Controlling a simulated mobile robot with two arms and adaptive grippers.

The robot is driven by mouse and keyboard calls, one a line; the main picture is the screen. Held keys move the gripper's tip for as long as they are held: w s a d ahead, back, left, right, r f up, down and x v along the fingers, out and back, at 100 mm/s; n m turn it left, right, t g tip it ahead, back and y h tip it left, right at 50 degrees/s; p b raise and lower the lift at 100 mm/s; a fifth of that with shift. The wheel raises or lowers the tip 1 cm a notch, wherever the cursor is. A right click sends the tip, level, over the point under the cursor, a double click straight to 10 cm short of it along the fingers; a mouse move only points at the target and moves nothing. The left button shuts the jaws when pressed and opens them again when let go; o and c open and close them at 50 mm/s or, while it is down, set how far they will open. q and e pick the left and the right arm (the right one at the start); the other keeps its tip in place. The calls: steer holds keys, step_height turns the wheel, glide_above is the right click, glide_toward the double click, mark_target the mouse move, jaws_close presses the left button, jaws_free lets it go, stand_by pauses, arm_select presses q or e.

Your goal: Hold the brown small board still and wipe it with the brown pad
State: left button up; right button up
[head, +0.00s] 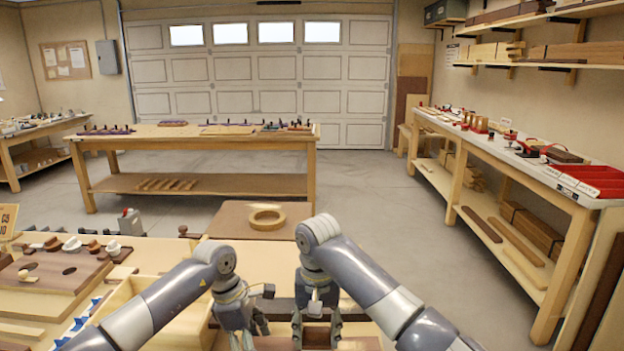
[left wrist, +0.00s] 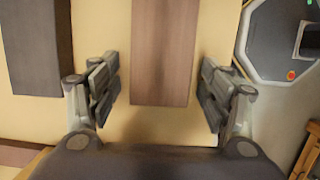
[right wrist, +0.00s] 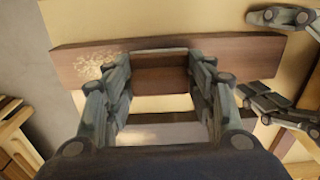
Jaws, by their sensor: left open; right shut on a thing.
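The brown small board (right wrist: 240,52) lies crosswise in the right wrist view, with a pale speckled patch near its left end. It also shows in the left wrist view (left wrist: 163,50), running up between the fingers of my left gripper (left wrist: 160,95). That gripper is open, with a gap between each finger and the board's long edges. My right gripper (right wrist: 160,90) is shut on the brown pad (right wrist: 160,78), over the middle of the board. Whether the pad touches the board is hard to tell. In the head view my right gripper (head: 316,328) partly hides the work area.
A brown panel with a wooden ring (head: 267,219) lies beyond my grippers. A shallow wooden box (head: 150,290) and a board with holes and knobs (head: 55,272) are at the left. A dark block (left wrist: 38,45) lies left of the board in the left wrist view.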

steer(key=d, duration=1.2)
arm_select(q)
steer(key=shift+c, duration=0.6)
arm_select(e)
steer(key=shift+a, duration=0.1)
arm_select(q)
steer(key=c, duration=0.9)
